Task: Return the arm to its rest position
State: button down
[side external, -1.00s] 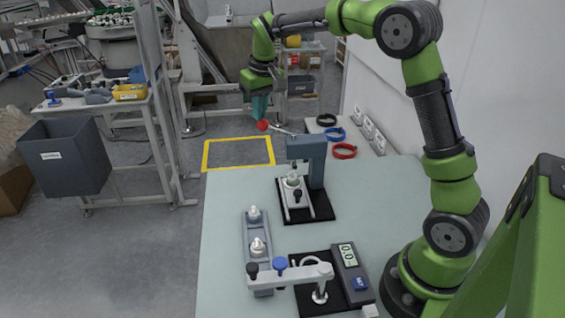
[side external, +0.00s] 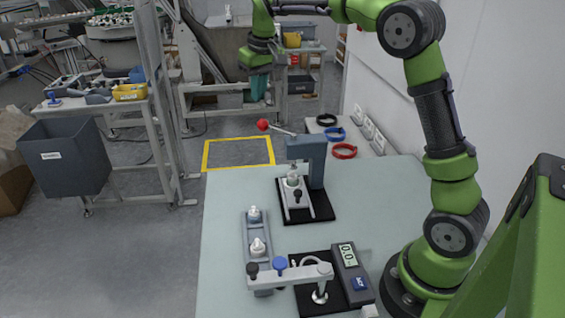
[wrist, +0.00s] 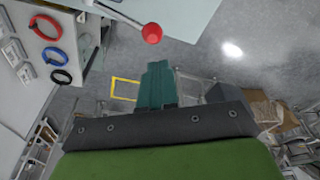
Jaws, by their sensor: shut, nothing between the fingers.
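My gripper (side external: 258,88) hangs in the air past the far end of the table, above and behind the red ball of the press lever. It points down. In the wrist view its teal fingers (wrist: 158,84) are together with nothing between them. The red lever ball (wrist: 152,33) shows just beyond the fingertips there, apart from them. In the side view the red ball (side external: 263,125) tops the raised lever of the grey press (side external: 316,160). A white bottle (side external: 293,175) stands under the press.
A grey tray (side external: 247,231) holds two white bottles. A tester with a display (side external: 348,262) and a clamp arm stand at the table's front. Black, blue and red rings (side external: 344,151) lie on the side ledge. The table's left strip (side external: 222,215) is clear.

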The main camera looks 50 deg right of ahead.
jog(key=shift+w, duration=0.15)
jog(key=s+a+t+y, duration=0.1)
jog(key=s+a, duration=0.3)
jog(key=s, duration=0.4)
jog(key=s+a+f+t, duration=0.1)
jog(key=s+a, duration=0.3)
jog(key=s, duration=0.5)
jog(key=s+a+f+m+t+y, duration=0.1)
jog(key=s+a+t, duration=0.2)
jog(key=s, duration=0.5)
jog(key=shift+s+a+y, duration=0.3)
jog(key=shift+s+a, duration=0.1)
jog(key=shift+a, duration=0.05)
